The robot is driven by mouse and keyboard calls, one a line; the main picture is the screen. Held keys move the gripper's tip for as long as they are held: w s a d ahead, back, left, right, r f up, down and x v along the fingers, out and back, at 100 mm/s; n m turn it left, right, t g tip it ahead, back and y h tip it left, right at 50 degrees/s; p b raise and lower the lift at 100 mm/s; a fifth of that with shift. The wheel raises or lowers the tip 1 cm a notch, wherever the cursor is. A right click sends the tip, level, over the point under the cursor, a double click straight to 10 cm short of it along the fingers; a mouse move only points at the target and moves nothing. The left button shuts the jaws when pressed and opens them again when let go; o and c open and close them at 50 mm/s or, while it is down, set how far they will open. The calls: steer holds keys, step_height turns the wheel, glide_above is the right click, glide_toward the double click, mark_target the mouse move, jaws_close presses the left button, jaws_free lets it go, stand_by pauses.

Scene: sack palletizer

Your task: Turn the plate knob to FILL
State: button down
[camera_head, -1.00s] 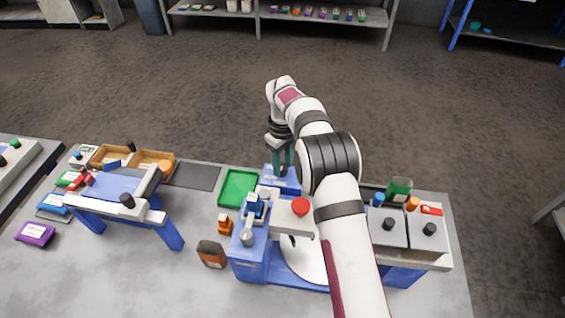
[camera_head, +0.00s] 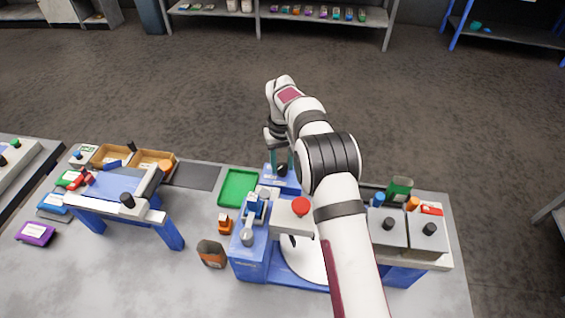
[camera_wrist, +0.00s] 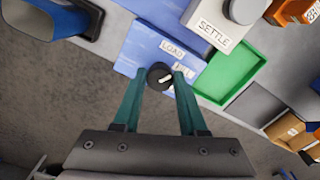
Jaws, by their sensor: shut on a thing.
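The plate knob (camera_wrist: 160,76) is small, round and black with a white pointer mark. It sits on a blue plate (camera_wrist: 140,45) beside a LOAD label (camera_wrist: 173,49) and a second label (camera_wrist: 182,70), partly hidden by a finger, that seems to read FILL. The pointer mark slants to the upper right, roughly towards the second label. My gripper (camera_wrist: 158,82) is shut on the knob, one green finger on each side. In the head view my gripper (camera_head: 281,161) is over the blue plate, and the dark knob (camera_head: 282,170) shows between the fingers.
A white SETTLE block (camera_wrist: 212,27) with a grey knob stands close to the plate. A green tray (camera_head: 238,188) lies to the left in the head view. A red button (camera_head: 300,206) stands on the machine nearer the camera. The floor beyond the table is clear.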

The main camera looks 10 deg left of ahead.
mark_target(282, 167)
steer(key=m, duration=0.5)
steer(key=shift+a, duration=0.1)
steer(key=shift+m, duration=0.3)
stand_by(0.4)
steer(key=shift+c, duration=2.2)
jaws_free()
step_height(282, 167, up, 16)
